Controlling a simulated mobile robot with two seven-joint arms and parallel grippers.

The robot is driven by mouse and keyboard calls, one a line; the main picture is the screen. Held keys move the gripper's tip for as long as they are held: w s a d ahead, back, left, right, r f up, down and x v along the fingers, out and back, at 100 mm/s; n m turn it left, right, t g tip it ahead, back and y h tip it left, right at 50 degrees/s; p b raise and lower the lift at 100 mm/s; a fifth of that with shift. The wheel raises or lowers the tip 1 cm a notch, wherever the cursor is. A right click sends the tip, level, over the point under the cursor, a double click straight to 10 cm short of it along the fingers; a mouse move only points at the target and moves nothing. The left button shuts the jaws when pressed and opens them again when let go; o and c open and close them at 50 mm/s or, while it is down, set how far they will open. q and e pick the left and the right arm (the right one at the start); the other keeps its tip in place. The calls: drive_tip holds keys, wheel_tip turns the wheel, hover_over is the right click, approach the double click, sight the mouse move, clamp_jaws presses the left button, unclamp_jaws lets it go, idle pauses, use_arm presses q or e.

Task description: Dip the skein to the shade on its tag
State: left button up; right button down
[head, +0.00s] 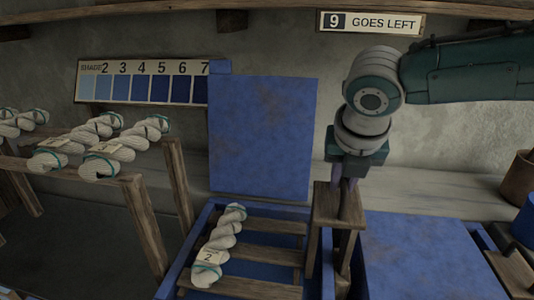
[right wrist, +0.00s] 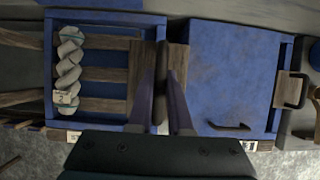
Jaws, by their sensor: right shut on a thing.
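A white twisted skein (head: 218,245) with teal ties lies on the wooden slats (head: 262,253) of an open blue vat (head: 182,272). Its tag reads 2. The skein also shows in the right wrist view (right wrist: 69,65), at the left. A shade card (head: 142,82) on the back wall has swatches from pale to dark blue. My right gripper (head: 346,184) points down and is shut on an upright wooden lever (head: 347,243) beside the vat, right of the skein. The fingers straddle the dark lever in the right wrist view (right wrist: 161,95). My left gripper is out of view.
The vat's blue lid (head: 262,135) stands raised behind it. A second vat, right of the lever, has its blue lid (head: 420,255) down. More pale skeins (head: 108,155) lie on a wooden rack at the left. A sign (head: 371,22) reads "9 GOES LEFT".

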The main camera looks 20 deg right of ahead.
wheel_tip(320, 180, down, 15)
drive_tip(key=b, duration=1)
drive_tip(key=shift+r, duration=0.2)
drive_tip(key=shift+f+b, duration=0.4)
drive_tip(key=shift+f, duration=0.1)
drive_tip(key=shift+s, duration=0.1)
drive_tip(key=shift+f, duration=0.1)
idle(1.8)
idle(0.7)
idle(0.4)
